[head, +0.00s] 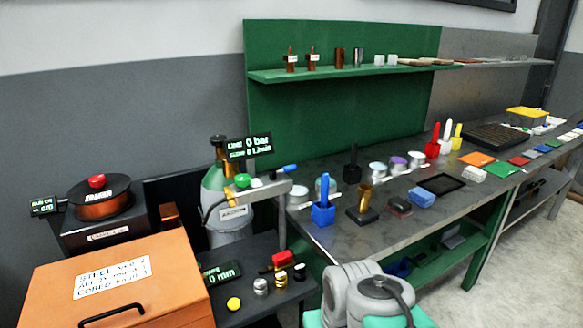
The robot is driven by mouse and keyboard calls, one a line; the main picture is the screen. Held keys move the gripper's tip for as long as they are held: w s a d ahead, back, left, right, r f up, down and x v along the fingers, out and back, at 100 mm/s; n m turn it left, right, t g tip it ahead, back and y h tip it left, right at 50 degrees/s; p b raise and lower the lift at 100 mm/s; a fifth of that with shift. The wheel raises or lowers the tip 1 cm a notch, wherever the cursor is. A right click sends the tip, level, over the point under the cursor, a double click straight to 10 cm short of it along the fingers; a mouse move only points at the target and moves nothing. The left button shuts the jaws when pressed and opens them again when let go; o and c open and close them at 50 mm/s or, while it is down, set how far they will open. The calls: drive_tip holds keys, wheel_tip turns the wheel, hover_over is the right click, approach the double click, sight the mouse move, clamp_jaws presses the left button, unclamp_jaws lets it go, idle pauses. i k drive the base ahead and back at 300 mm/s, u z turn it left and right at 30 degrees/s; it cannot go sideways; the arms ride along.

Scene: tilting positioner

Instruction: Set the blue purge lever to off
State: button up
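A blue lever (290,169) sticks out to the right at the right end of a grey bar beside the gas cylinder (232,208). It slopes slightly up to the right. A green knob (242,180) and a small white part (257,183) sit to its left on the same bar. A dark display (249,147) above reads a line pressure of 0 bar; its flow line is too small to read surely. No off mark can be made out by the lever. My gripper is not in view; only grey links of my arm show at the bottom.
A blue block with an upright blue stick (323,205) stands on the workbench (405,230) right of the lever. An orange box (120,285) and a dark low stand (262,306) with several knobs are in front. Open floor lies at the right.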

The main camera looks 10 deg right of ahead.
sight(293, 166)
drive_tip(key=k, duration=1.25)
drive_tip(key=z, duration=0.55)
drive_tip(key=i, duration=0.7)
drive_tip(key=z, duration=0.45)
drive_tip(key=i, duration=1.05)
drive_tip(key=u, duration=1.15)
drive_tip(key=i, duration=0.75)
drive_tip(key=u, duration=0.85)
